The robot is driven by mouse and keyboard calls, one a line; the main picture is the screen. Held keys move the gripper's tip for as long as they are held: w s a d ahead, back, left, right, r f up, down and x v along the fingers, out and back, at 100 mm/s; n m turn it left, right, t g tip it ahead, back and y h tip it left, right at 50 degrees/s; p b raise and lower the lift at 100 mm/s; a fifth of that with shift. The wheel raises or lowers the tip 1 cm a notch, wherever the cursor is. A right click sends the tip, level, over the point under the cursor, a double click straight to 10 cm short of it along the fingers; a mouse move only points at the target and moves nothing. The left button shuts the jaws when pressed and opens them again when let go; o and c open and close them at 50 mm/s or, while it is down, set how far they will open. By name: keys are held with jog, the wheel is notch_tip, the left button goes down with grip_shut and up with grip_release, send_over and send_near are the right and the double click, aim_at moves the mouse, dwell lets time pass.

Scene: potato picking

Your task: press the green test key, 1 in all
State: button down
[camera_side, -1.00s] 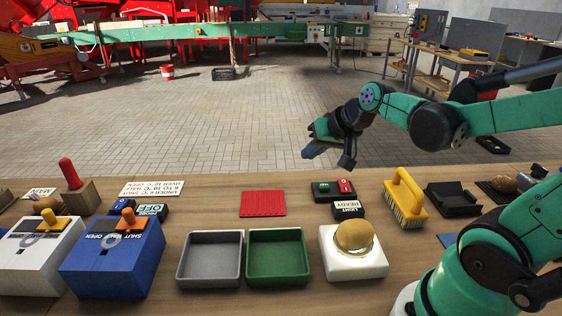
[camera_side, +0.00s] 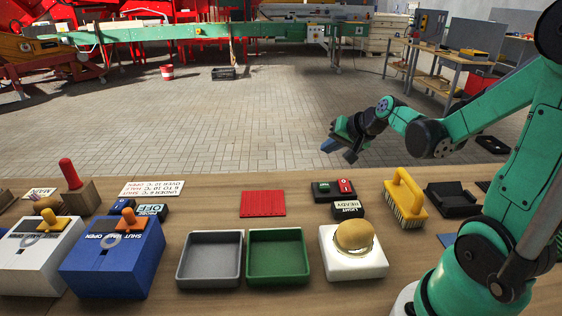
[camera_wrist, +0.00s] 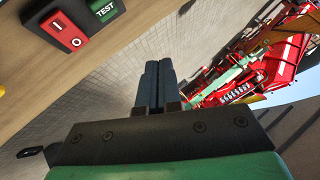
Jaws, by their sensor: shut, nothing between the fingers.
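The green test key (camera_wrist: 105,11), lettered TEST, sits beside a red key (camera_wrist: 70,34) on a dark key box in the wrist view. In the side view the same box stands toward the back of the table, with the green key (camera_side: 324,187) on the left and the red key (camera_side: 345,186) on the right. My gripper (camera_side: 327,147) is in the air beyond the table's back edge, above and behind the key box, apart from it. In the wrist view my gripper (camera_wrist: 158,66) has its two fingers together with nothing between them.
A display reading READY (camera_side: 348,208) stands in front of the key box. A yellow brush (camera_side: 405,195) is to its right and a red mat (camera_side: 263,203) to its left. A potato (camera_side: 354,235) rests on a white stand (camera_side: 356,265). Grey (camera_side: 210,284) and green (camera_side: 278,282) trays lie left of it.

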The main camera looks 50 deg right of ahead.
aim_at(326, 187)
jog(key=shift+f, duration=3.5)
jog(key=shift+r, duration=0.1)
jog(key=shift+r, duration=2.45)
jog(key=s+a+r+n+g, duration=0.1)
jog(key=s+a+r+n, duration=0.1)
jog(key=a+n, duration=0.3)
jog(key=s+a+r+n+g+y, duration=0.1)
jog(key=a+n, duration=0.4)
jog(key=a, duration=0.6)
jog(key=shift+s+a+r+n, duration=0.4)
jog(key=shift+s+r, duration=0.35)
jog(key=shift+s, duration=0.4)
jog(key=shift+d, duration=0.1)
